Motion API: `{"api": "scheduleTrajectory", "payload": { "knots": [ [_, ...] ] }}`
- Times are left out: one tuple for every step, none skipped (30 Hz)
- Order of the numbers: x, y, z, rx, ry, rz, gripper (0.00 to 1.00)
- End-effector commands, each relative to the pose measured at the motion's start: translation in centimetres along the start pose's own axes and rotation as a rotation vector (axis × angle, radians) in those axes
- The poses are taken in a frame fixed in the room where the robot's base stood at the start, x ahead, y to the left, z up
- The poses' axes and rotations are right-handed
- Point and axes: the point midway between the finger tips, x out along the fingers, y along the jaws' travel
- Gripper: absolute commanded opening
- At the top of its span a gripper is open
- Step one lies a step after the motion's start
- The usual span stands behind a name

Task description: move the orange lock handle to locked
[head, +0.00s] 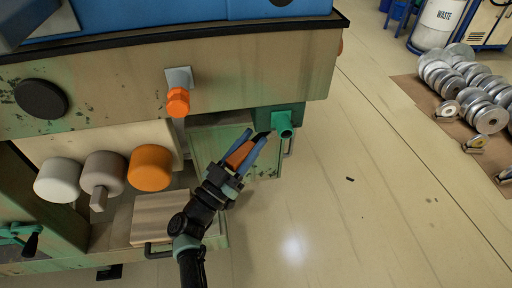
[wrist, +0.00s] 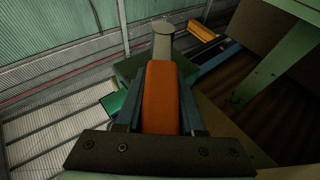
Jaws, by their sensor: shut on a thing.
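My gripper (head: 256,138) is shut on the orange lock handle (head: 239,155), beside the green fitting at the machine's right lower corner. In the wrist view the handle (wrist: 161,98) is a long orange bar lying between the two fingers of my gripper (wrist: 160,78). A grey-green round-ended post (wrist: 162,38) stands just beyond its far end. In the head view the green fitting (head: 283,122) has a short round stub. The fingers cover the handle's sides, and its joint with the fitting is not clear.
An orange hex knob (head: 178,102) hangs from a grey plate on the machine front. Bare floor (head: 350,200) lies right; metal discs (head: 470,88) lie at far right.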

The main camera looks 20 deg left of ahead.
Motion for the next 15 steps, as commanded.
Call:
{"api": "scheduleTrajectory", "payload": {
  "knots": [
    [-0.24, -0.52, 0.37, -0.009, 0.002, 0.024, 0.00],
    [-0.26, -0.62, 0.41, -0.015, 0.001, 0.039, 0.00],
    [-0.21, -0.75, 0.38, -0.022, 0.001, 0.058, 0.00],
    [-0.22, -0.81, 0.40, -0.029, 0.002, 0.072, 0.00],
    [-0.18, -0.90, 0.37, -0.034, 0.001, 0.084, 0.00],
    [-0.17, -1.00, 0.34, -0.039, 0.002, 0.098, 0.00],
    [-0.17, -1.06, 0.36, -0.044, 0.001, 0.107, 0.00],
    [-0.12, -1.10, 0.34, -0.048, 0.001, 0.116, 0.00],
    [-0.07, -1.13, 0.28, -0.052, 0.002, 0.128, 0.00],
    [-0.07, -1.17, 0.27, -0.055, 0.002, 0.133, 0.00],
    [-0.07, -1.23, 0.26, -0.058, 0.002, 0.138, 0.00],
    [-0.05, -1.28, 0.22, -0.061, 0.002, 0.144, 0.00],
    [-0.03, -1.30, 0.19, -0.062, 0.002, 0.148, 0.00],
    [-0.01, -1.30, 0.16, -0.064, 0.002, 0.151, 0.00],
    [0.01, -1.30, 0.14, -0.066, 0.003, 0.154, 0.00]
  ]
}}
